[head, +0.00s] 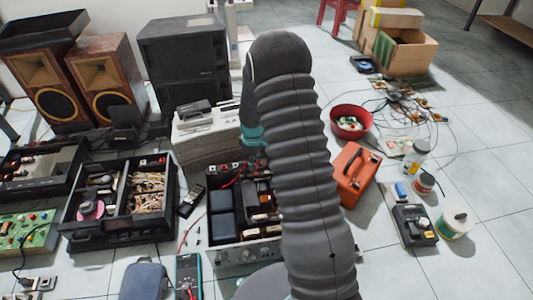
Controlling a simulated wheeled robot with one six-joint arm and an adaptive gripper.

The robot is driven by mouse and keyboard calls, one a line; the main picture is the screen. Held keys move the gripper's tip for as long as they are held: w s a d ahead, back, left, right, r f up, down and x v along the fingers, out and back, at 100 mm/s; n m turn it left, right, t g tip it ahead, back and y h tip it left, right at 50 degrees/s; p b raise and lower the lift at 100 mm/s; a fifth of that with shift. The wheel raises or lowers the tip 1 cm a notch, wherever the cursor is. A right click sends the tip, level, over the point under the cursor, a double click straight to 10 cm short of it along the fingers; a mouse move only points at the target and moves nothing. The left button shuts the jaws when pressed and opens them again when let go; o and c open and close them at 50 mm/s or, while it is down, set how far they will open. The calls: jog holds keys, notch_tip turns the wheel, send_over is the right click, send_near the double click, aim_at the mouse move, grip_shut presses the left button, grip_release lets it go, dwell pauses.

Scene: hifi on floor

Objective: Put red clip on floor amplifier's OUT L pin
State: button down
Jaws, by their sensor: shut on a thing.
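The open floor amplifier (240,256) sits in the lower middle, with a silver front and black blocks inside. My arm's dark ribbed sleeve crosses in front of its right part. My wrist, with a teal band, is above the amplifier's back edge. A thin red lead (230,183) runs by the amplifier's back left edge. The red clip and the OUT L pin cannot be made out.
A teal-edged multimeter (189,277) lies in front of the amplifier, left of it. A second open chassis (110,240) stands to the left. A red-orange toolbox (354,172) and a red bowl (351,121) stand right of my arm. Bare tile lies at the lower right.

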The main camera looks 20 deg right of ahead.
jog(key=w+d+f+n, duration=0.3)
jog(key=w+d+n, duration=0.2)
jog(key=d+n, duration=0.2)
jog(key=shift+n, duration=0.3)
jog(key=shift+w+f+b, duration=0.15)
jog(key=shift+f+b, duration=1.4)
jog(key=shift+f, duration=1.5)
jog(key=shift+d+f+b, duration=0.1)
jog(key=shift+f+b, duration=0.6)
jog(key=shift+f, duration=0.05)
jog(key=c, duration=1)
grip_release()
jog(key=shift+r, duration=0.1)
notch_tip(320, 180, up, 12)
jog(key=shift+f, duration=0.1)
